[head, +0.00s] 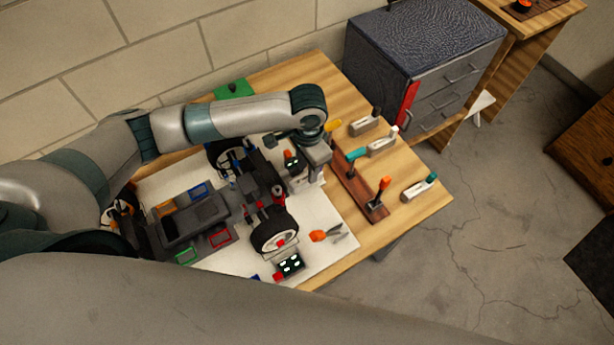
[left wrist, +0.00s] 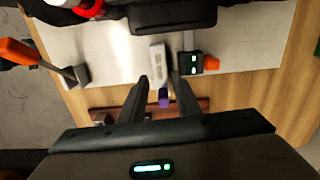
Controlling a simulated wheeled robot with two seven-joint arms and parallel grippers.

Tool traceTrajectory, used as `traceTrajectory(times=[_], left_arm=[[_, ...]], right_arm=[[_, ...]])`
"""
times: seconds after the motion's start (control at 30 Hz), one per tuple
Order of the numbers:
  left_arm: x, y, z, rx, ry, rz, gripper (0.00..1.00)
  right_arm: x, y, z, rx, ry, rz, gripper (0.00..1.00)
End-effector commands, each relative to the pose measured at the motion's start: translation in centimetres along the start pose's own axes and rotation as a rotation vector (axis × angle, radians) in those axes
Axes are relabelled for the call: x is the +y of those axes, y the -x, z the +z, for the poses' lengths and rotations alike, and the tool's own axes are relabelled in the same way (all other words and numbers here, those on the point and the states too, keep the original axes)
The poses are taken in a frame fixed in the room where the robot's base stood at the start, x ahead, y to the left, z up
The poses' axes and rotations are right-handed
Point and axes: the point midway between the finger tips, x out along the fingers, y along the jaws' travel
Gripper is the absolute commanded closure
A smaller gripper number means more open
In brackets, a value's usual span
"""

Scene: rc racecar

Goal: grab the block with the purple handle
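A pale grey block with a purple handle (left wrist: 158,60) lies on the white mat in the left wrist view. Its purple end (left wrist: 163,97) points back between my left fingers. My left gripper (left wrist: 161,80) is open, with one finger on each side of the handle and a gap beside it. The grey body extends beyond the fingertips. In the head view my left gripper (head: 316,158) is over the table beside the RC car's front, and its wrist hides the purple handle. My right gripper does not show.
The RC car (head: 195,218) stands on the white mat (head: 338,215). A display box (left wrist: 190,64) sits close beside the purple-handled block.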

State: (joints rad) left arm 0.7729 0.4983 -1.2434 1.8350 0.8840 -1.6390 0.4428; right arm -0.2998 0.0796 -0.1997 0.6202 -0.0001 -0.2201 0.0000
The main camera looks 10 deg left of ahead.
Motion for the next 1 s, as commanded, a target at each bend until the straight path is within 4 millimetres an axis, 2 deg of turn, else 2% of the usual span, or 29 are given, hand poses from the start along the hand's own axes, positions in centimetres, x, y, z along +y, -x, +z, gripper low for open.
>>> traceTrajectory(times=[0.07, 0.2, 0.3, 0.77, 0.8, 0.9, 1.0], left_arm=[[-0.1, -0.7, 0.2, -0.003, 0.001, 0.0, 0.7], [-0.1, -2.4, 0.1, -0.002, 0.0, -0.001, 0.7], [-0.1, -2.9, 0.1, 0.0, -0.001, -0.001, 0.7], [-0.1, -3.0, 0.1, 0.0, -0.001, -0.001, 0.7], [-0.1, -3.0, 0.1, 0.0, -0.001, -0.001, 0.8], [-0.1, -3.0, 0.1, 0.0, -0.001, -0.001, 1.0], [-0.1, -2.9, 0.1, 0.001, -0.001, -0.001, 1.0]], right_arm=[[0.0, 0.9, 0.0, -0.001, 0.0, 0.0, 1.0], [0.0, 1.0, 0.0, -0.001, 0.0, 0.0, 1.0], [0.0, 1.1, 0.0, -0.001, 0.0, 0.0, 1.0], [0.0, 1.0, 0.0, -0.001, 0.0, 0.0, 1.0], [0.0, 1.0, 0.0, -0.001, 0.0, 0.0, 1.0], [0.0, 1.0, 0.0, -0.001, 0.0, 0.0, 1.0], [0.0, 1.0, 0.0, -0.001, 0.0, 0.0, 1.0]])
